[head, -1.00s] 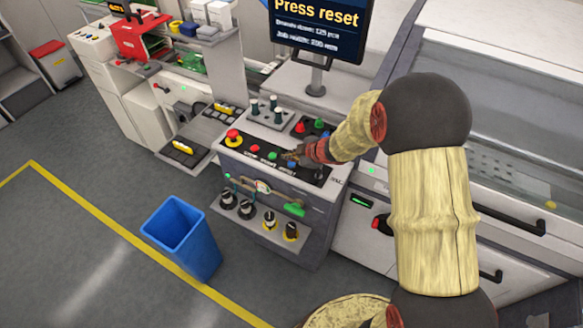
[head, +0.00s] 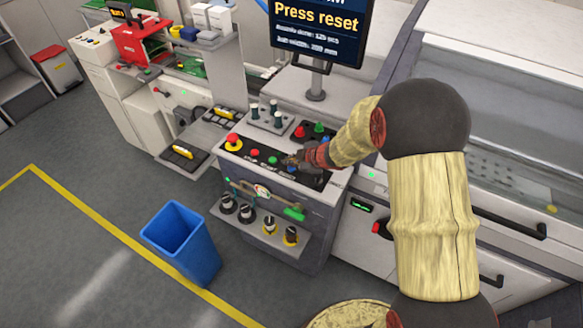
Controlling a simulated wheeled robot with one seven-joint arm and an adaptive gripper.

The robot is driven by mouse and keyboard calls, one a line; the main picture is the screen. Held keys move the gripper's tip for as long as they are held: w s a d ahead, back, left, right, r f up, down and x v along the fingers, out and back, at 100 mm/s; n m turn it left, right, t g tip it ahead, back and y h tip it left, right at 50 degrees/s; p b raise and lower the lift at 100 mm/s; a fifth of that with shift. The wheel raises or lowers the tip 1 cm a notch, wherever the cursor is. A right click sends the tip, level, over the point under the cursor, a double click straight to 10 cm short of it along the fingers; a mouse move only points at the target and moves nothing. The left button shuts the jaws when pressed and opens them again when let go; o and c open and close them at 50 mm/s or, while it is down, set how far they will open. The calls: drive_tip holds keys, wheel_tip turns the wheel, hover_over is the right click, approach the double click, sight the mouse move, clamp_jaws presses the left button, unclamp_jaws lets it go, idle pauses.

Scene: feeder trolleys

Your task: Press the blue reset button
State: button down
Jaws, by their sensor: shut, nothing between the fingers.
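The control panel (head: 233,155) in the head view carries a row of buttons on its top. A red button (head: 255,153) and a green button (head: 273,160) sit left of my gripper. A small blue spot (head: 292,169), apparently the blue button, shows just below the fingers in the picture and is partly hidden by them. My gripper (head: 287,160) is shut and empty, low over the right part of the button row. I cannot tell whether the fingertips touch the panel or the button. The screen (head: 318,30) behind reads "Press reset".
A red emergency knob on yellow (head: 233,140) is at the panel's left. A blue bin (head: 180,245) stands on the floor.

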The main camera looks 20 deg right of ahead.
sight(290, 169)
drive_tip(key=shift+f, duration=0.15)
idle(0.3)
drive_tip(key=shift+f, duration=0.3)
drive_tip(key=shift+f+b, duration=0.35)
drive_tip(key=shift+f, duration=0.1)
idle(0.7)
drive_tip(key=shift+r, duration=0.1)
drive_tip(key=shift+r+p, duration=0.8)
drive_tip(key=shift+p, duration=0.2)
wheel_tip(290, 169, up, 5)
drive_tip(key=p, duration=0.5)
idle(0.7)
